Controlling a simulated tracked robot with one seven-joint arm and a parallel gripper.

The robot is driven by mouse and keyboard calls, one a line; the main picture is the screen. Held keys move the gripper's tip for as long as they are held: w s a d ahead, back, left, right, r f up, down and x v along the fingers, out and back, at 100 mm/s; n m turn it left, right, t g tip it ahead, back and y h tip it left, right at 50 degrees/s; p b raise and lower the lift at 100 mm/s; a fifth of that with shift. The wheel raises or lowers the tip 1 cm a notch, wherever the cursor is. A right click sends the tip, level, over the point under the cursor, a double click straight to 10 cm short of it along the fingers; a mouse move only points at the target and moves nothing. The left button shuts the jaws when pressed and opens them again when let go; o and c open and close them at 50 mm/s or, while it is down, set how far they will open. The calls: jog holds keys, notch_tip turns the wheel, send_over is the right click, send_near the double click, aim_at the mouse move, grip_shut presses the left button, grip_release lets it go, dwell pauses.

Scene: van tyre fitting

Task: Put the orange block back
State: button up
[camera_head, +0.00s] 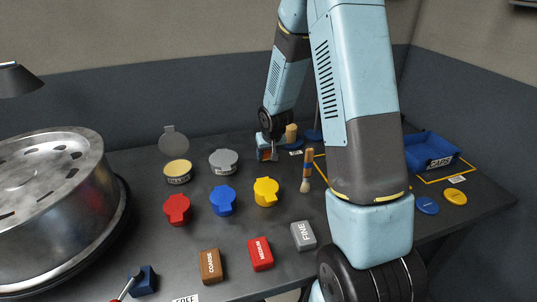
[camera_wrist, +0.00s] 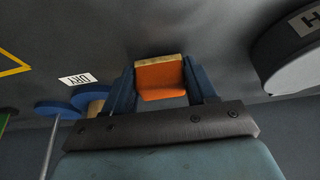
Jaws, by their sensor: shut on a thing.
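The orange block (camera_wrist: 160,78) has a tan strip along one edge and sits between the two blue fingers of my gripper (camera_wrist: 160,88) in the wrist view. My gripper is shut on it. In the head view my gripper (camera_head: 268,152) is low over the far middle of the bench, and a small part of the orange block (camera_head: 265,155) shows between the fingers. I cannot tell whether the block touches the bench.
A tan piece (camera_head: 291,131) on a blue disc stands just right of my gripper, by a DRY label (camera_wrist: 80,79). A grey-lidded tin (camera_head: 223,161) is left, a brush (camera_head: 307,172) right. Coarse (camera_head: 210,266), medium (camera_head: 260,254) and fine (camera_head: 303,236) blocks lie in front.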

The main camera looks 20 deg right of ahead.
jog(key=shift+f, duration=0.4)
jog(key=shift+s+f, duration=0.1)
jog(key=shift+f, duration=0.05)
jog(key=shift+s+f, duration=0.15)
jog(key=o, duration=1.4)
jog(key=shift+d+r, duration=0.1)
jog(key=shift+r, duration=0.5)
jog(key=s+f+v, duration=0.1)
jog(key=s+v, duration=0.2)
jog(key=v, duration=1.2)
jog(key=s+f+v, duration=0.1)
jog(key=s+v, duration=0.2)
jog(key=v, duration=1.2)
jog(key=shift+t, duration=0.6)
jog(key=s+r, duration=0.2)
jog(key=s, duration=0.3)
jog(key=s+r, duration=0.2)
jog(key=s, duration=0.3)
jog(key=s+r, duration=0.2)
jog(key=s, duration=0.3)
